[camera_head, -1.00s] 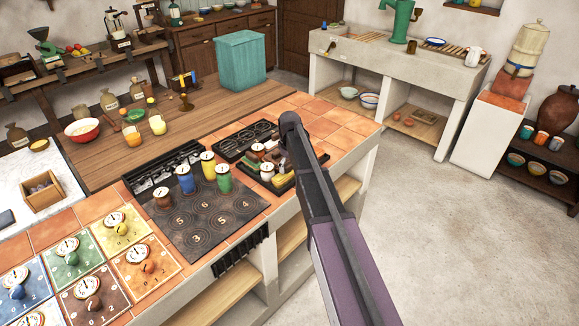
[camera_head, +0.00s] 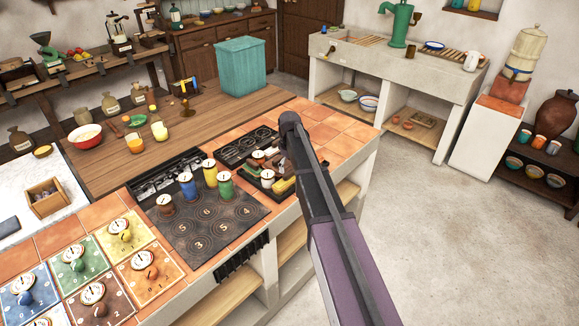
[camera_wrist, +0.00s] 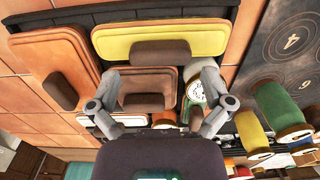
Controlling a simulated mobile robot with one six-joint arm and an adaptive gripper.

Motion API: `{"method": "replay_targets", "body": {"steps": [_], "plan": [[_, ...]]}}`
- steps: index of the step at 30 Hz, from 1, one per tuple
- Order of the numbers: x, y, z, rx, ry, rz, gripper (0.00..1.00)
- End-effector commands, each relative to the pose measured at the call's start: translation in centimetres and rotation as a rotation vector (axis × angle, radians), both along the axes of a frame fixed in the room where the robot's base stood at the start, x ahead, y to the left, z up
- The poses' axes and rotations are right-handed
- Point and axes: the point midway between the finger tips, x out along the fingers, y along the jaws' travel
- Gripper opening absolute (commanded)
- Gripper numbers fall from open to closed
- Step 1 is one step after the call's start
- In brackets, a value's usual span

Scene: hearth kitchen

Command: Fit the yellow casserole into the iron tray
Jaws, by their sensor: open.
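The yellow casserole (camera_wrist: 205,42), a flat rounded block with a dark handle, lies along one side of the black iron tray (camera_wrist: 218,5) in the wrist view. In the head view the yellow casserole (camera_head: 284,187) shows at the tray's front edge. Whether it is fully seated I cannot tell. My gripper (camera_wrist: 161,80) is open above the tray, fingers spread, with the yellow casserole's handle just beyond the fingertips. A terracotta casserole (camera_wrist: 130,80) with a dark handle lies beneath and between the fingers.
An orange casserole (camera_wrist: 62,55) lies beside the yellow one. A small dial and a green piece sit close to one finger. Several coloured canisters (camera_head: 225,184) stand on the black hob (camera_head: 203,222) left of the tray. Bare tiles (camera_head: 335,127) lie beyond the tray.

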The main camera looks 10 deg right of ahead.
Motion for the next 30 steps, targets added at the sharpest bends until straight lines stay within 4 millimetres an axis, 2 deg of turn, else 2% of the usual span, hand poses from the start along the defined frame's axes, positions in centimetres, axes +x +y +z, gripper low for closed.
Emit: {"method": "replay_targets", "body": {"steps": [1,18,30], "plan": [[0.0,0.0,0.9,0.000,0.000,0.000,1.00],[0.0,0.0,5.7,0.000,0.000,0.000,1.00],[0.0,0.1,8.3,0.000,0.000,0.001,1.00]]}}
